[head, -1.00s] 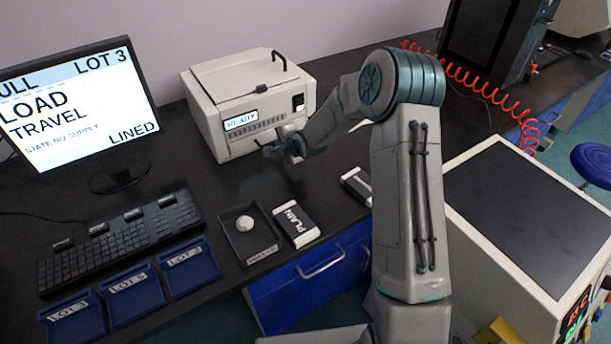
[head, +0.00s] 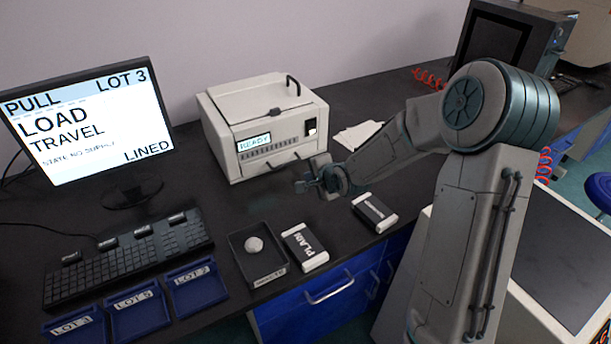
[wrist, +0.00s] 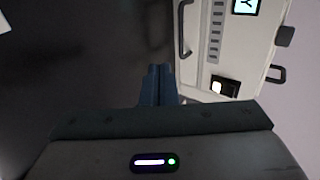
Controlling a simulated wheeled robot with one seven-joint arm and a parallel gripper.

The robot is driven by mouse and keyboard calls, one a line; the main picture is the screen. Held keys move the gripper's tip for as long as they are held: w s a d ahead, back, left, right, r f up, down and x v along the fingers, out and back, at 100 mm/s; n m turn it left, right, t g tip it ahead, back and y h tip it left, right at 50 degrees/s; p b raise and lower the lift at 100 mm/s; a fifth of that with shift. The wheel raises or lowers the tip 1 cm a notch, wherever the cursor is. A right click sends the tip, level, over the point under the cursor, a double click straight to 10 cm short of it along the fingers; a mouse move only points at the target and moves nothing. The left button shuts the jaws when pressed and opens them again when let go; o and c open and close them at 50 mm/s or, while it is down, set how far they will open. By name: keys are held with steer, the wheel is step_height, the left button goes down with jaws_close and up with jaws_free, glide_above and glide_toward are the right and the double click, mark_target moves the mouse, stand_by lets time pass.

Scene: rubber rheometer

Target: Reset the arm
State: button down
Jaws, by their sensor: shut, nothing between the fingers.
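My gripper (head: 308,186) is at the end of my arm, above the black bench in front of the beige instrument (head: 262,122). In the wrist view its fingers (wrist: 158,84) are together with nothing between them. The instrument's lid is down, its small display reads READY, and a handle runs along its front. In the wrist view the instrument's front (wrist: 225,45) shows at the right, with its handle and a switch.
The PLAIN box (head: 305,248) and another black-and-white box (head: 374,213) lie nearby. A monitor (head: 85,125), keyboard (head: 125,258) and blue lot trays (head: 196,287) stand left. White sheets (head: 358,135) lie right of the instrument.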

steer(key=s+d+r+n+g+h, duration=0.1)
steer(key=s+d+r+n+g, duration=0.1)
steer(key=s, duration=0.8)
steer(key=s+d+r+n+g+h, duration=0.2)
steer(key=s+r+n, duration=0.4)
steer(key=s, duration=0.5)
steer(key=s+d+r+n+g+h, duration=0.1)
steer(key=s+d+r+n, duration=0.3)
steer(key=s, duration=0.7)
steer(key=shift+d+r+n+g+h, duration=0.35)
steer(key=shift+r+g, duration=0.1)
steer(key=shift+g, duration=0.45)
